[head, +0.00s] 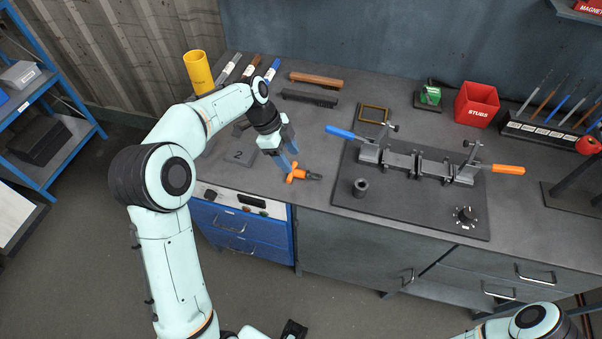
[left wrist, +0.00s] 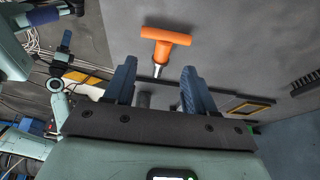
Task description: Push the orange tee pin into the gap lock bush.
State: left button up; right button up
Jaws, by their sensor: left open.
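The orange tee pin (head: 297,173) lies on the bench top near its front edge, its dark shank pointing right in the head view. In the left wrist view the tee pin (left wrist: 165,38) shows its crosspiece beyond the fingertips, its shank pointing back toward the gap between them. My left gripper (head: 285,159) is open and empty, just behind and left of the pin. Its two blue fingers (left wrist: 155,76) stand apart. The clamp fixture (head: 415,165) is on a dark plate to the right; I cannot tell which part is the gap lock bush. My right gripper is out of view.
A dark cylinder (head: 360,188) and a dial knob (head: 466,215) are on the fixture plate (head: 405,213). The blue handle (head: 341,132) reaches left toward my gripper. A grey block marked 2 (head: 239,153) is left of it. A red box (head: 476,104) stands behind.

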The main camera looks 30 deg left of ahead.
aim_at(299, 171)
pick_arm(q)
jog(key=x, duration=0.6)
jog(key=shift+w+d+f, duration=0.1)
jog(key=shift+w+f, duration=0.15)
jog(key=shift+w, duration=0.05)
grip_shut()
jog(key=shift+r, duration=0.1)
